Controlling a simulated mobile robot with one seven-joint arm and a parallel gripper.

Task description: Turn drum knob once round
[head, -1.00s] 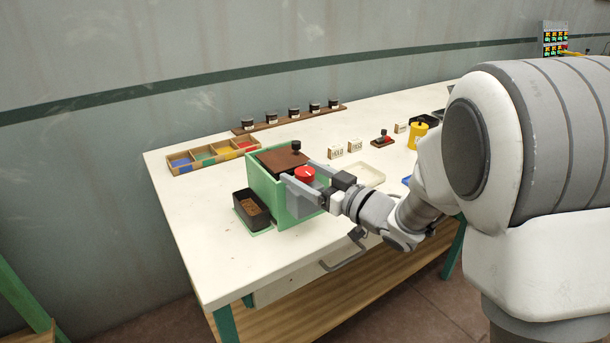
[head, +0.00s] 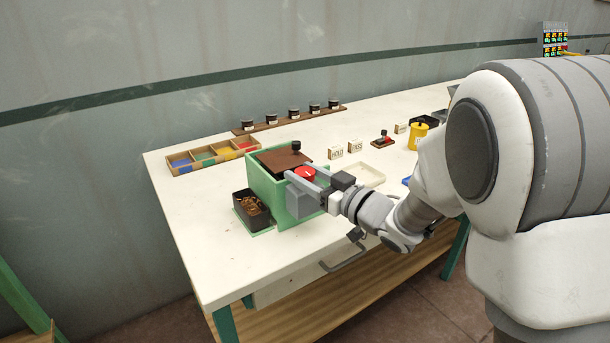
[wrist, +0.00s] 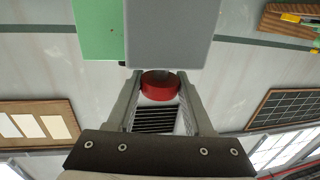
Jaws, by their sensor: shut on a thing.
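The green drum sorter box (head: 262,184) stands on the white table, with a brown lid (head: 280,159) and a small black knob on top. The red drum knob (head: 306,174) is on its right side. My gripper (head: 302,180) is shut on the red knob, one finger on each side. In the wrist view the red knob (wrist: 160,86) sits between the two fingers. A black bin (head: 250,208) stands against the left of the box and holds a heap of small brown pieces.
A divided wooden tray (head: 212,155) of coloured sections is behind the box. A brown rack (head: 290,119) of several dark jars stands at the back. Small labelled blocks (head: 345,150), a pale tray (head: 370,174) and a yellow container (head: 418,135) are to the right. The front left of the table is clear.

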